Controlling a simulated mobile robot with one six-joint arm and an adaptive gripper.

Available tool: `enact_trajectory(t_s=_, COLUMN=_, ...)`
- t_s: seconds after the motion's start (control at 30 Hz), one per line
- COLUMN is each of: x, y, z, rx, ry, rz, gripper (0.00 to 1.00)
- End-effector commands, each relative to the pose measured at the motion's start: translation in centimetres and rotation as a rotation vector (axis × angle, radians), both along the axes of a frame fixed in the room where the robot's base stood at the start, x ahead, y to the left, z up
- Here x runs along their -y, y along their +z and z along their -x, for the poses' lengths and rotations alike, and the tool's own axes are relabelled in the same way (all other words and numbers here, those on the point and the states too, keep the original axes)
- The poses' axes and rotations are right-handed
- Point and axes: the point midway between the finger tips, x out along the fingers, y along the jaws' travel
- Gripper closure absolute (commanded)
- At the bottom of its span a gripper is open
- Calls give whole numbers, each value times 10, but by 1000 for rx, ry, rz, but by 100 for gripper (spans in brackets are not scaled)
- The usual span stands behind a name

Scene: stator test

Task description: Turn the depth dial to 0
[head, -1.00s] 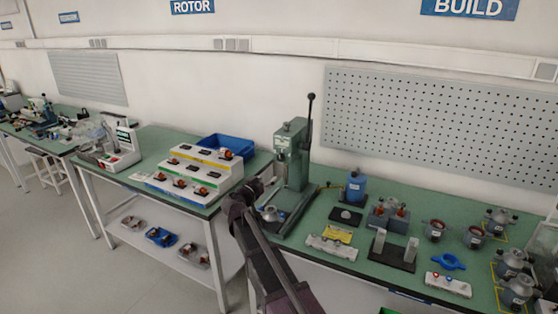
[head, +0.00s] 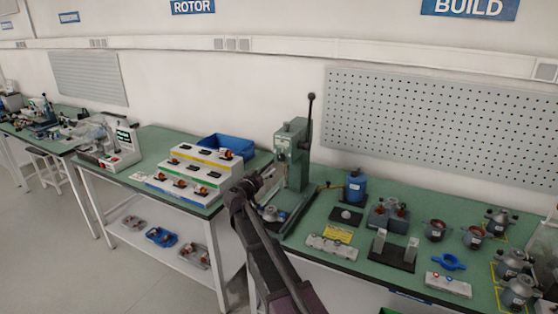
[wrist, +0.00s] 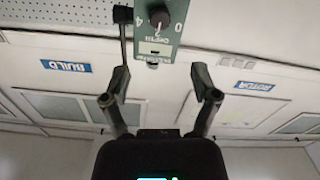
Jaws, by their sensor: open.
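The depth dial (wrist: 159,17) is a dark round knob on a green panel of the press, at the top of the wrist view, which is upside down. Labels 0, 2 and 4 surround it, and its white mark appears to point at 2. The green arbor press (head: 291,155) stands on the bench in the head view; the dial is too small to read there. My gripper (wrist: 161,82) is open and empty, its two fingers apart, with the dial beyond the fingertips and not touched. In the head view my gripper (head: 262,180) is just left of the press.
The press lever (head: 310,120) rises at its right side. A white stepped rack (head: 215,158) and a blue bin (head: 238,146) stand left of the press. A blue bottle (head: 355,186), fixtures and several motor housings fill the bench to the right.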

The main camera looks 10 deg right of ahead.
Motion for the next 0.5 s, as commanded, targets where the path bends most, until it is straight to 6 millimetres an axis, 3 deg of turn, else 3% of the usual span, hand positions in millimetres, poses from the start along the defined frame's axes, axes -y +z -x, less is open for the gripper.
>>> enact_trajectory(t_s=0.5, x=47, y=0, z=-66, rx=0, ry=-1, rz=0, gripper=22)
